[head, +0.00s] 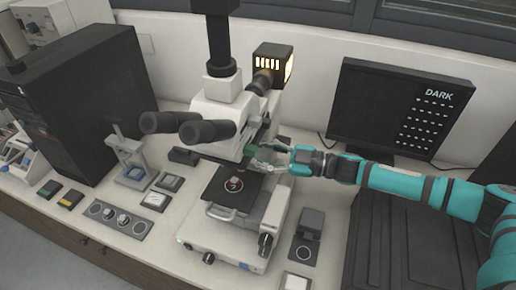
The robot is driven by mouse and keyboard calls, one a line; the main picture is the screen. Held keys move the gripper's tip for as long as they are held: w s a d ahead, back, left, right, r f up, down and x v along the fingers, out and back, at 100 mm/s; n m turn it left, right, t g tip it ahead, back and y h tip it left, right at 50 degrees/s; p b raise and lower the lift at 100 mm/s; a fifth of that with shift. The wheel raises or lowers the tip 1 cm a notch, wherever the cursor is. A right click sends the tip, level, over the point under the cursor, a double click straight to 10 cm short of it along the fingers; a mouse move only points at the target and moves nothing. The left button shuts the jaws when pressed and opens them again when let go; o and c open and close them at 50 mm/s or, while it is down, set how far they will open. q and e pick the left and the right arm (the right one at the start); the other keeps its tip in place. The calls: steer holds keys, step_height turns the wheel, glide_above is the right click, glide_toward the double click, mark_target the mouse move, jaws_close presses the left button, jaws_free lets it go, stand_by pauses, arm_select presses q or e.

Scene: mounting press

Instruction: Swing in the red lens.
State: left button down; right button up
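The white microscope (222,103) stands mid-bench with its black eyepieces towards the left. A green-marked lens (249,150) shows under its head, just above the stage. I cannot make out a red lens; the other lenses are hidden or too small to tell. The black stage (218,197) holds a small pinkish sample (236,183). My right gripper (260,157) reaches in from the right, beside the green-marked lens and above the stage's right edge. Its fingers look apart, with nothing clearly held; I cannot tell whether it touches a lens. My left gripper is not in view.
A dark monitor (393,105) reading "DARK" stands behind my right arm. A black computer case (85,100) fills the left. A small press stand (132,160), a grey panel with knobs (122,219) and a dark block (311,222) flank the microscope.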

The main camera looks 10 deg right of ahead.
steer(key=shift+w+a, duration=0.2)
steer(key=shift+a, duration=0.05)
jaws_close()
steer(key=shift+s, duration=0.1)
